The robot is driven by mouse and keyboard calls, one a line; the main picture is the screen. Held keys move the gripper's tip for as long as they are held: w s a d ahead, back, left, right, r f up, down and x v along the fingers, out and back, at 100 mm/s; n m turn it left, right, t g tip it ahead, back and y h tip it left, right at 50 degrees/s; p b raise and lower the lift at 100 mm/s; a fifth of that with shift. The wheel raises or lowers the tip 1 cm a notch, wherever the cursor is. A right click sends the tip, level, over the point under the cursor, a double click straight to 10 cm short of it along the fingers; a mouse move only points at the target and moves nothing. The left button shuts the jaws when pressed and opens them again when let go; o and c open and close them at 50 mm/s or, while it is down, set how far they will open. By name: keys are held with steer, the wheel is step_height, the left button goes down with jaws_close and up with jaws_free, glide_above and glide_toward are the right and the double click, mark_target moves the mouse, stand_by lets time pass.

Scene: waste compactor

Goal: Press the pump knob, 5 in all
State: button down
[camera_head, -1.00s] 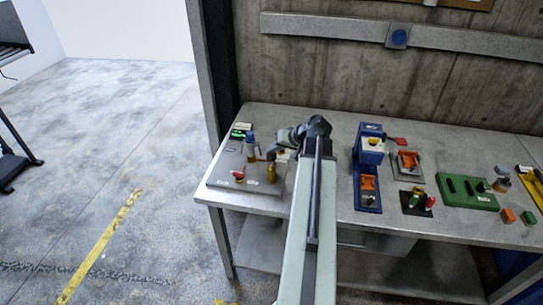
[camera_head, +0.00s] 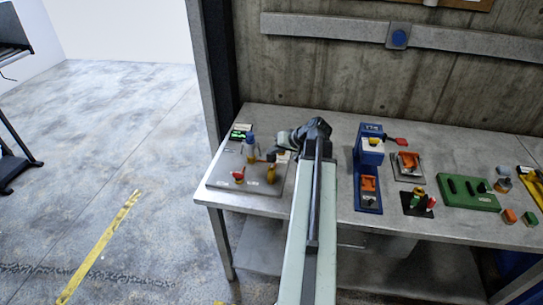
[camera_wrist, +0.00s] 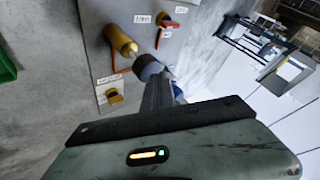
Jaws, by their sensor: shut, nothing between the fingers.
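A grey panel (camera_head: 215,178) lies at the left end of the bench. My gripper (camera_head: 272,154) is over the panel, just behind the brass knob. In the wrist view my gripper (camera_wrist: 153,76) is shut and empty, and a dark round end shows at its tip. The brass knob (camera_wrist: 122,42) is close to this tip; contact cannot be told.
A small green display (camera_head: 238,134) sits at the panel's back left. To the right stand a blue press-like device (camera_head: 368,170) and a green slotted block (camera_head: 467,192). A concrete wall backs the bench. The floor to the left is open.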

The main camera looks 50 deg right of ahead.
steer(key=shift+f+b, duration=1.4)
steer(key=shift+f, duration=0.05)
stand_by(0.9)
stand_by(0.3)
steer(key=shift+r+p, duration=2.3)
steer(key=shift+r, duration=0.05)
step_height(320, 180, up, 5)
steer(key=p, duration=0.5)
stand_by(1.1)
step_height(320, 180, up, 4)
steer(key=p, duration=0.4)
glide_above(274, 157)
steer(key=shift+w+f, duration=0.1)
steer(key=shift+f, duration=0.05)
